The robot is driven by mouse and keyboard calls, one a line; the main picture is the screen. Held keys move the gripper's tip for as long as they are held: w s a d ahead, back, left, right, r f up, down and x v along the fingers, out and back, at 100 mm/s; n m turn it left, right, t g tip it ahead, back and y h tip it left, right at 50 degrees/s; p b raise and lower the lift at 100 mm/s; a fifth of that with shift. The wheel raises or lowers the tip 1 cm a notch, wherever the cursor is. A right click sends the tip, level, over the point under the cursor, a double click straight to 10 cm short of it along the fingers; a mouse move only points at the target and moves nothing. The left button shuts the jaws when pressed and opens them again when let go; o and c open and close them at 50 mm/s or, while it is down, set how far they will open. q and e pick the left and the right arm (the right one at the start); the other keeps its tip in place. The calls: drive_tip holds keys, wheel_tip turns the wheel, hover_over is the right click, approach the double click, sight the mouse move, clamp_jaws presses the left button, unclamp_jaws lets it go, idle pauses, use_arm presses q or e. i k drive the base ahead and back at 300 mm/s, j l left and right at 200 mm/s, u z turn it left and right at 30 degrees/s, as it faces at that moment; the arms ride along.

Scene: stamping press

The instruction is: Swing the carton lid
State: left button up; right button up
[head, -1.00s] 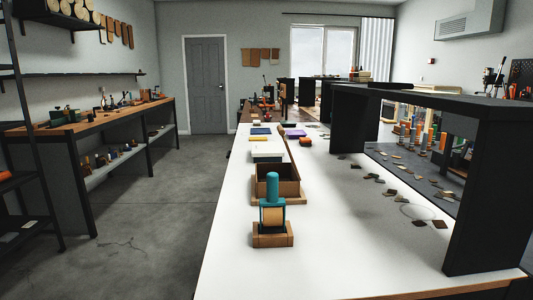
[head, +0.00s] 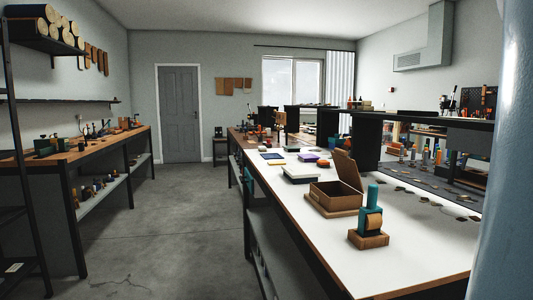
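The brown carton (head: 335,196) sits open on the white worktop, on a wooden base. Its lid (head: 347,170) stands up and tilts back from the carton's right side. The carton's inside looks empty from here, though its floor is only partly seen. Neither of my grippers is in view. A pale blue-grey part, probably my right arm, fills the right edge and hides that end of the worktop.
A teal stamping press (head: 373,211) on a wooden block stands just in front of the carton. A white box (head: 300,173) and several coloured pads lie behind it. A black shelf (head: 425,122) runs along the right. The floor (head: 180,220) on the left is clear.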

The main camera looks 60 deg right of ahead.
sight(348, 172)
drive_tip(key=i+j+z, duration=0.15)
drive_tip(key=i+z, duration=0.15)
drive_tip(key=i, duration=0.15)
drive_tip(key=i+j+z, duration=0.25)
drive_tip(key=i+z, duration=0.25)
drive_tip(key=z, duration=0.2)
drive_tip(key=i+z, duration=0.25)
drive_tip(key=z, duration=0.15)
drive_tip(key=i+j+z, duration=0.15)
drive_tip(key=z, duration=0.3)
drive_tip(key=i+j+z, duration=0.2)
drive_tip(key=z, duration=0.25)
drive_tip(key=i, duration=0.05)
